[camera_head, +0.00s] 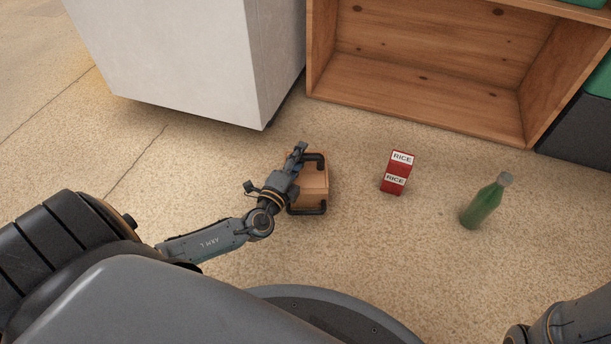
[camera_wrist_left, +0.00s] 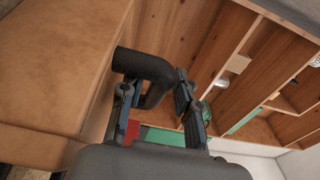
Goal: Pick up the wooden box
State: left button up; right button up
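The wooden box (camera_head: 315,183) sits on the floor in the head view, with a dark handle at its far end and another at its near end. My left gripper (camera_head: 300,149) is at the box's far left side, by the far handle (camera_head: 317,158). In the left wrist view the box's wooden side (camera_wrist_left: 55,60) fills the left. The curved black handle (camera_wrist_left: 145,65) reaches between the spread fingers of my left gripper (camera_wrist_left: 157,98), with a gap showing on its sides. My right gripper is out of view; only part of that arm shows at bottom right.
A red rice carton (camera_head: 396,173) and a green bottle (camera_head: 484,204) stand on the floor to the right. A wooden shelf unit (camera_head: 420,100) and a pale cabinet (camera_head: 185,60) stand behind. Bare floor lies around the box.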

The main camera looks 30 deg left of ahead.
pick_arm(q)
jog(key=shift+w, duration=0.15)
jog(key=shift+c, duration=0.2)
grip_shut()
jog(key=shift+r, duration=0.1)
